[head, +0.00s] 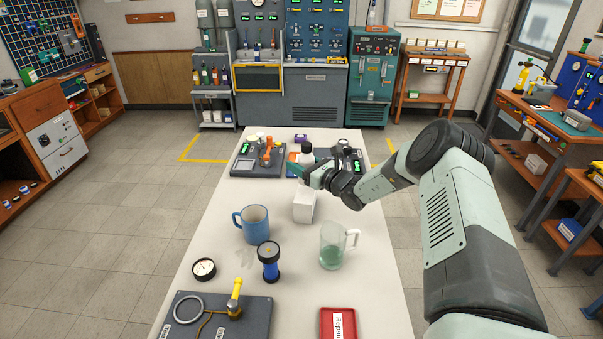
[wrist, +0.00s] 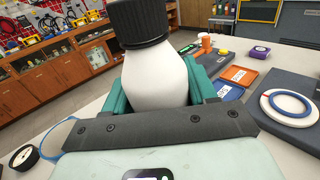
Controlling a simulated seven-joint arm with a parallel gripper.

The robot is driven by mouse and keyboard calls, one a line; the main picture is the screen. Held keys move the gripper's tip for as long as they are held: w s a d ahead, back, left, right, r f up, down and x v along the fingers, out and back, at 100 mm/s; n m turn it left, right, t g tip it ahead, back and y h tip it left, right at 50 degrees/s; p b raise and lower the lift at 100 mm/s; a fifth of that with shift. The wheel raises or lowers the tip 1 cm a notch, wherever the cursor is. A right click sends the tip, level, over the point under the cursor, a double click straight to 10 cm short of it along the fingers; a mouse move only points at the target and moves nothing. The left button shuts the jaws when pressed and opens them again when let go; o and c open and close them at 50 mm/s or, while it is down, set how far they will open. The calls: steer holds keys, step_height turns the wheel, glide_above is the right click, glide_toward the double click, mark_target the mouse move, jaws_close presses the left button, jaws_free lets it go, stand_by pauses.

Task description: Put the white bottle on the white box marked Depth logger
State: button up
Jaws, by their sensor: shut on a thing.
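A white bottle with a black ribbed cap (head: 306,157) is held upright by my gripper (head: 304,171) toward the far half of the table. In the wrist view the bottle (wrist: 157,78) stands between the two teal fingers of my gripper (wrist: 160,92), which are shut on it. The bottle's lower end is hidden by the gripper in both views. A white box (head: 303,209) stands on the table just below and nearer than the gripper in the head view. No marking on it is readable. Whether the bottle is directly over the box is hard to tell.
Dark instrument panels (head: 245,168) flank the far end.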

steer(key=shift+f, duration=1.5)
steer(key=o, duration=1.1)
steer(key=shift+f, duration=0.15)
steer(key=shift+o, duration=0.2)
steer(key=shift+r, duration=0.2)
steer(key=v, duration=1.2)
steer(key=shift+s, duration=0.1)
